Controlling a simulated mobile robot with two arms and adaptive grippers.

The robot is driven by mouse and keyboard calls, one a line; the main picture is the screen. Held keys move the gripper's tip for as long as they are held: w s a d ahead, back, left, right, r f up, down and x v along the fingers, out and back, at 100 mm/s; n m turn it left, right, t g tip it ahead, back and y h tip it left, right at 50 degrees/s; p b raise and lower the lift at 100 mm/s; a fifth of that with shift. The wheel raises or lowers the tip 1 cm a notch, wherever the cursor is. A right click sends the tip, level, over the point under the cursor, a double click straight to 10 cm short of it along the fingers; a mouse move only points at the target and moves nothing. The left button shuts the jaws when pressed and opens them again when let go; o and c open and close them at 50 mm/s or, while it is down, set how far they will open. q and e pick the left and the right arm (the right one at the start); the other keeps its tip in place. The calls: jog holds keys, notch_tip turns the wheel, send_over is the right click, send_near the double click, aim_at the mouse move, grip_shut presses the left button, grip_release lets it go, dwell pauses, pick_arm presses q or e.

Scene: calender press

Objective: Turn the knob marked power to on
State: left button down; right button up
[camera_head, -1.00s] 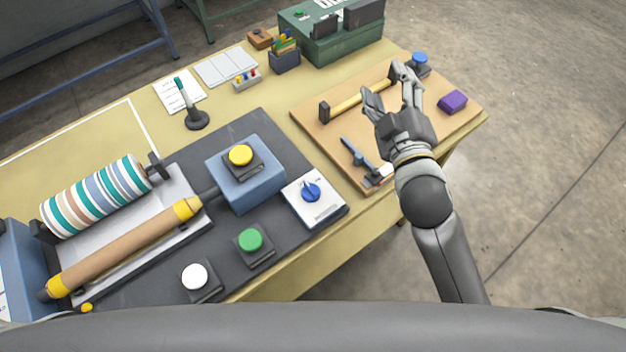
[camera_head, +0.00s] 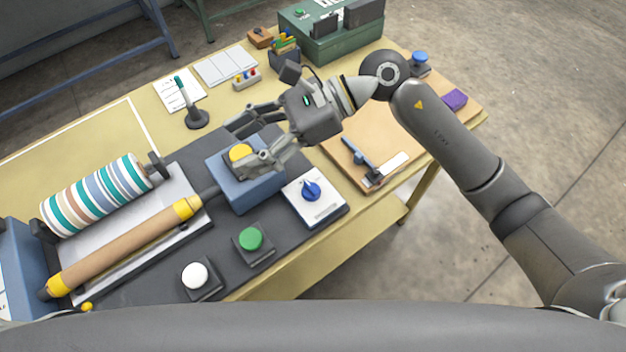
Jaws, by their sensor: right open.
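The blue knob (camera_head: 311,190) sits on a white plate (camera_head: 325,207) at the right front edge of the dark mat. Its markings are too small to read. My right gripper (camera_head: 243,146) is open and empty, with its fingers pointing left. My left gripper is not in view.
A green button (camera_head: 250,238) and a white button (camera_head: 195,275) stand near the front edge. The striped roller (camera_head: 97,194) and tan roller (camera_head: 124,246) lie at left.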

jog(key=w+d+f+n+h, duration=0.2)
jog(key=d+f+h, duration=0.3)
jog(key=d, duration=0.1)
jog(key=n+t+h, duration=0.1)
jog(key=h, duration=0.3)
send_near(312, 187)
jog(key=p+x, duration=0.3)
jog(key=x, duration=0.5)
jog(key=shift+a+r, duration=0.1)
jog(key=shift+s+a+f, duration=0.1)
jog(key=shift+a+f, duration=0.05)
jog(key=shift+f, duration=0.35)
jog(key=c, duration=1)
